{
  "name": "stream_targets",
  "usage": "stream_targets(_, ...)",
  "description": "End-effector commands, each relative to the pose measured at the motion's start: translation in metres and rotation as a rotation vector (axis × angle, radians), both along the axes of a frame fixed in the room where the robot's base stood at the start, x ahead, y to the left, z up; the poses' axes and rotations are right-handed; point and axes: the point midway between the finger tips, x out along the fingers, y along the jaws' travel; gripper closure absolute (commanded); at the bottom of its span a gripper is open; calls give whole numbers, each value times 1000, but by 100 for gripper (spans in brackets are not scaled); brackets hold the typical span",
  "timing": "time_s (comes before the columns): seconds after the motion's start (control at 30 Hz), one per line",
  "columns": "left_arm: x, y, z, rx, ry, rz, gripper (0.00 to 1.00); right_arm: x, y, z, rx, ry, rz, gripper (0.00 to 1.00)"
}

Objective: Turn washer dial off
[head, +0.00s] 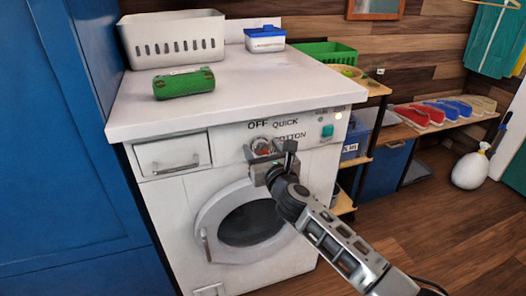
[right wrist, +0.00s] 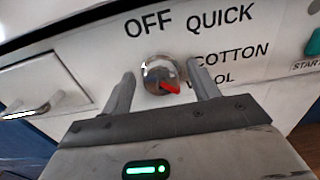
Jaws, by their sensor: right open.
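The washer (head: 170,215) stands ahead, with its control panel under the white top. Its dial (right wrist: 158,72) is a round silver knob with a red pointer, aimed down and to the right, towards a partly hidden label ending in "OL". "OFF" is at the dial's upper left, "QUICK" at its upper right and "COTTON" to its right. My right gripper (head: 267,150) is in front of the panel and partly hides the dial in the head view. Its open fingers (right wrist: 161,82) are on either side of the dial, with gaps showing. My left gripper is out of view.
The drawer handle (head: 175,168) is left of the dial. A teal start button (head: 327,131) is right. The round door (head: 215,215) is below.

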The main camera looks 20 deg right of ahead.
Motion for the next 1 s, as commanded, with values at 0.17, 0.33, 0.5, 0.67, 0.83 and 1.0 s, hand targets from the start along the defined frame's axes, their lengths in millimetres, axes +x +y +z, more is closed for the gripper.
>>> stream_targets(0.17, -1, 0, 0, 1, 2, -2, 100, 0, 0, 0, 0, 0, 1, 40)
stream_targets(0.33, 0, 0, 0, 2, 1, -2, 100, 0, 0, 0, 0, 0, 1, 84)
stream_targets(0.5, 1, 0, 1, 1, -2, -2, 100, -1, 0, 0, -3, 0, 1, 84)
stream_targets(0.67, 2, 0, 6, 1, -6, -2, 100, -1, 0, 1, -29, 0, 1, 84)
stream_targets(0.83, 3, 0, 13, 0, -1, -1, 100, -1, 1, 2, -107, -2, 2, 84)
stream_targets(1.0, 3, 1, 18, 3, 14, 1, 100, -1, 2, 2, -236, -4, 2, 84)
